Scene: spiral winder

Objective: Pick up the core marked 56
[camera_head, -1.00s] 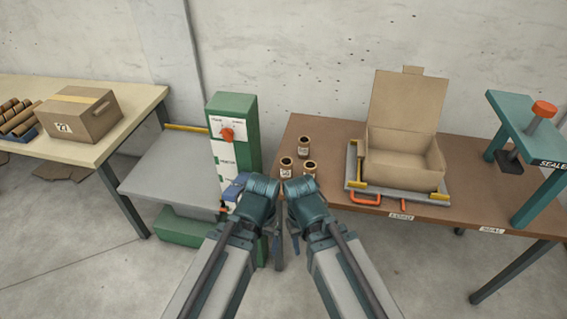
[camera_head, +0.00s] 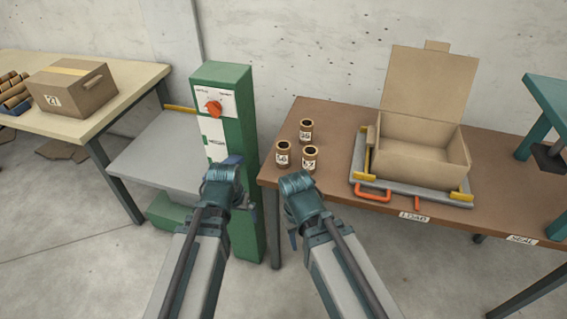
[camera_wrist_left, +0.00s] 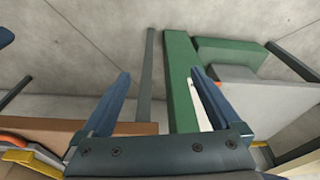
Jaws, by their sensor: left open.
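Three small brown cores with white labels stand upright at the left end of the brown table. The front-left core (camera_head: 283,154) has a label that seems to read 56, though the print is small. The back core (camera_head: 306,130) and the front-right core (camera_head: 310,159) carry other numbers that are hard to read. My left gripper (camera_head: 233,160) is left of the cores, in front of the green machine, and apart from them. In the left wrist view its blue fingers (camera_wrist_left: 165,88) are spread with nothing held. My right gripper (camera_head: 292,238) is mostly hidden below its wrist.
A green post machine (camera_head: 240,115) with an orange knob stands left of the brown table (camera_head: 345,118). An open cardboard box (camera_head: 420,150) sits on a grey tray right of the cores. A teal press (camera_head: 555,110) is at far right. A closed box (camera_head: 75,90) is on the left table.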

